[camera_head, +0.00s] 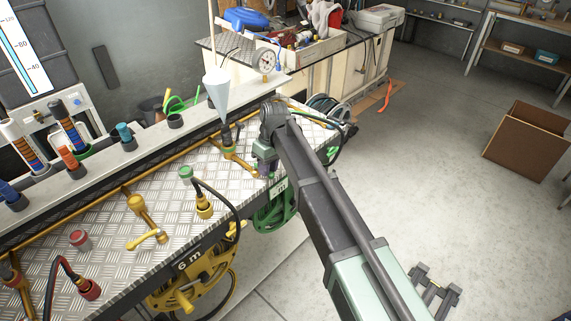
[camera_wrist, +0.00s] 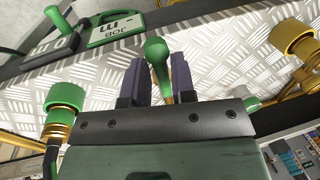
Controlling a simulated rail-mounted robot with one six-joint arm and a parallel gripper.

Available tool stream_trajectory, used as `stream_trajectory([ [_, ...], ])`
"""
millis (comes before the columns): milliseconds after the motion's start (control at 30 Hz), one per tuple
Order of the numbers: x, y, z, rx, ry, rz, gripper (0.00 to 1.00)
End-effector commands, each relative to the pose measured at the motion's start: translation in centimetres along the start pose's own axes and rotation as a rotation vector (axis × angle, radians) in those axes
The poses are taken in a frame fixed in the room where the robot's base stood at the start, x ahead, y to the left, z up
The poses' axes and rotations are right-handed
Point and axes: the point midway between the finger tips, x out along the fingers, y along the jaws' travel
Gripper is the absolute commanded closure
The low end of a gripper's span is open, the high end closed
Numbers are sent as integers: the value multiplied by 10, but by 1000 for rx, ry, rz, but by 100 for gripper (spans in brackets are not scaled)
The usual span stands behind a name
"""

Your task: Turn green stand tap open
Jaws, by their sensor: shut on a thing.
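In the wrist view, my gripper (camera_wrist: 156,80) has its two purple fingers on either side of a green rounded lever (camera_wrist: 156,50), closed on it. The lever's green knob sticks out past the fingers, and its lower part and base are hidden by the gripper body. In the head view, my gripper (camera_head: 266,166) is low over the right end of the chequer-plate bench, above the green hose reel (camera_head: 277,211). The brass pipework of the green stand (camera_head: 236,158) shows just left of my gripper. The tap handle itself is hidden there.
A green hose coupling (camera_wrist: 65,98) and a yellow-topped fitting (camera_wrist: 292,37) flank my gripper. On the bench (camera_head: 105,205) stand a yellow tap (camera_head: 145,220) and a green-capped post (camera_head: 186,174).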

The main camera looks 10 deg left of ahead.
Motion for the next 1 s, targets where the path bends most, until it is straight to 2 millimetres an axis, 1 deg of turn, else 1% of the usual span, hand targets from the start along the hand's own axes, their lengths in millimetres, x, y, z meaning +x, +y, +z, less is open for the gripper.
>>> stream_trajectory([
  [200, 2, -9, -6, -44, -10, 0, 100],
  [533, 2, -9, -6, -47, -10, 1, 100],
  [567, 2, -9, -6, -47, -9, 1, 74],
  [600, 2, -9, -6, -47, -9, 1, 68],
  [667, 2, -9, -6, -46, -9, 1, 59],
  [900, 2, -9, -6, -46, -9, 0, 59],
  [1000, -3, -10, -6, -46, -9, 0, 59],
])
